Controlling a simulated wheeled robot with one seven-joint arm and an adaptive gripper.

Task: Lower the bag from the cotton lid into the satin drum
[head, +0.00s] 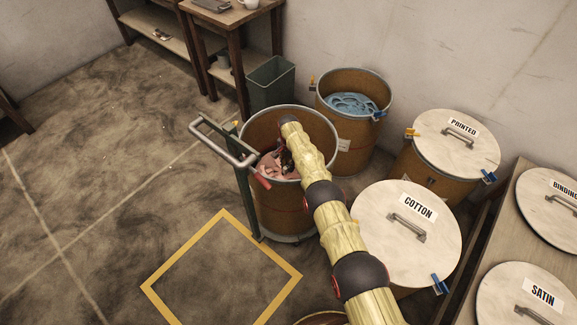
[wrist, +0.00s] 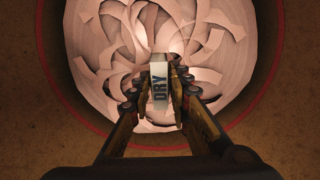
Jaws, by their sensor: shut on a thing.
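My gripper (head: 284,160) is down inside an open brown drum (head: 280,208) that holds pink ribbon (head: 272,168). In the wrist view my gripper (wrist: 160,80) is shut on a small whitish bag (wrist: 159,92) marked DRY. The bag is over the pink ribbon (wrist: 100,60); whether it touches the ribbon I cannot tell. The cotton lid (head: 380,245) sits on a drum at right, with no bag showing on it. The satin lid (head: 520,300) lies on a table at lower right. No name shows on the pink-ribbon drum.
A trolley with a grey handle (head: 222,142) stands at this drum's left side. Behind are an open drum of blue ribbon (head: 352,104) and a green bin (head: 271,82). The printed lid (head: 457,146) covers another drum. A yellow floor square (head: 222,215) is empty.

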